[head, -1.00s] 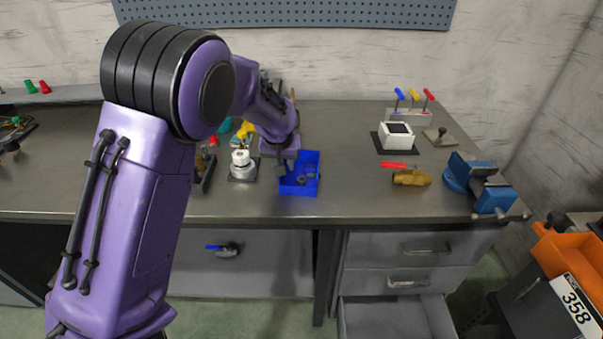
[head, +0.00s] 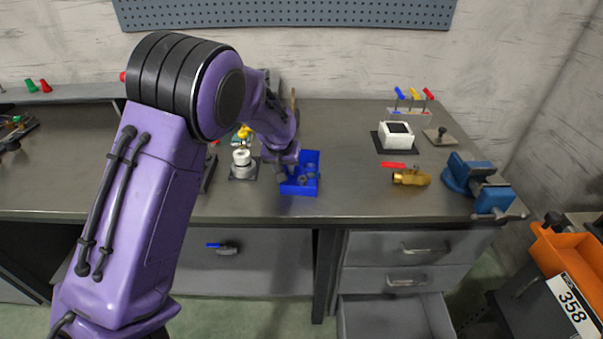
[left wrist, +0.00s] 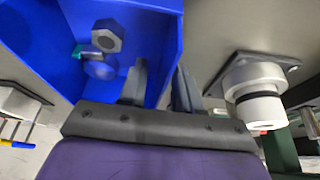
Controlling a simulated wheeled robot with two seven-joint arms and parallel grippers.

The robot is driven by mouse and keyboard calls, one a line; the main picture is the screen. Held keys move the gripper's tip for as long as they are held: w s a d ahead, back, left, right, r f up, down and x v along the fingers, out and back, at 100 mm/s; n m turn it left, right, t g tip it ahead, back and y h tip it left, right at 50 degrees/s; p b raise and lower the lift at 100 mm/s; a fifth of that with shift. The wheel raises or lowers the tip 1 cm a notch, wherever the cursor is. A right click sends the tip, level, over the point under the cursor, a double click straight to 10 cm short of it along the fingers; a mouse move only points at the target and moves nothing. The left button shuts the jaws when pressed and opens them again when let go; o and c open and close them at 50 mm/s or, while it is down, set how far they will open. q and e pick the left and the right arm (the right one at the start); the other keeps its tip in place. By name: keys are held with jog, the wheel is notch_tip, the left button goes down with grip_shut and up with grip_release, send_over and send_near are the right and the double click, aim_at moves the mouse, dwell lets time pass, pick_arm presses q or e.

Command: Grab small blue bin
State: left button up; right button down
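The small blue bin (head: 311,164) sits on the workbench, right of my left gripper's arm in the head view. It holds a few small grey parts, and a hex nut (left wrist: 106,36) shows inside it in the left wrist view. My left gripper (head: 283,172) is at the bin's left side. In the left wrist view, its two fingers (left wrist: 160,85) stand apart, one inside the bin (left wrist: 172,30) and one outside, with the bin's wall between them. The fingers do not look clamped on the wall. My right gripper is not in view.
A white cylindrical part on a dark base (head: 242,163) stands just left of the bin. A brass valve with a red handle (head: 411,177), a white block (head: 396,135) and a blue vise (head: 478,180) are to the right. The bench between bin and valve is clear.

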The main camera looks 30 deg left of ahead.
pick_arm(q)
grip_shut()
dwell(0.3)
